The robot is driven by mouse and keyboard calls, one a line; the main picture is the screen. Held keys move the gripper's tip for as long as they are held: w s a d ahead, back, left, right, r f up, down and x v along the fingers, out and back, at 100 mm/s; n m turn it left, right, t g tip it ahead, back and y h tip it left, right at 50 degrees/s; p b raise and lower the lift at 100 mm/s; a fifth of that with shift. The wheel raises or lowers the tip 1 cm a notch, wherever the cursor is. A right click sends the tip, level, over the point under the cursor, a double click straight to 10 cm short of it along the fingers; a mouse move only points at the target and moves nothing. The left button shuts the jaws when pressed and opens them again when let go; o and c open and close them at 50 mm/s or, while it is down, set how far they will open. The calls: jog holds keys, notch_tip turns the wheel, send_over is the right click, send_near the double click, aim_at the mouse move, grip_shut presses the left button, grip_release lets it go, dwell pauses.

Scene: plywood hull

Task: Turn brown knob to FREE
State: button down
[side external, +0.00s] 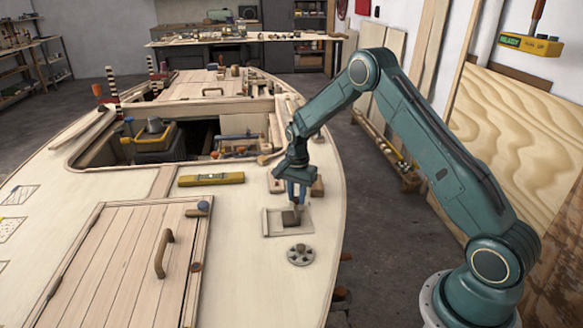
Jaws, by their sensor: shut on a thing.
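My gripper (297,205) points down at the right side of the pale plywood deck, with its blue fingers shut. A dark brown knob (290,218) is at the fingertips, over a light square plate (270,228) on the deck. The fingers appear to be shut on this knob and hide part of it. The view is too small to read any FREE mark or the knob's exact angle.
A grey round disc (300,256) with a small brown centre piece lies just in front of the plate. Wooden blocks (317,187) flank my gripper. A yellow level (211,179) lies to the left, near a hatch with a handle (163,254). An open cockpit lies behind.

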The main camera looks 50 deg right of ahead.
jog(key=n, duration=0.8)
jog(key=shift+n, duration=0.4)
jog(key=n, duration=0.4)
jog(key=shift+n, duration=2.2)
jog(key=c, duration=1.2)
grip_release()
jog(key=shift+m, duration=0.4)
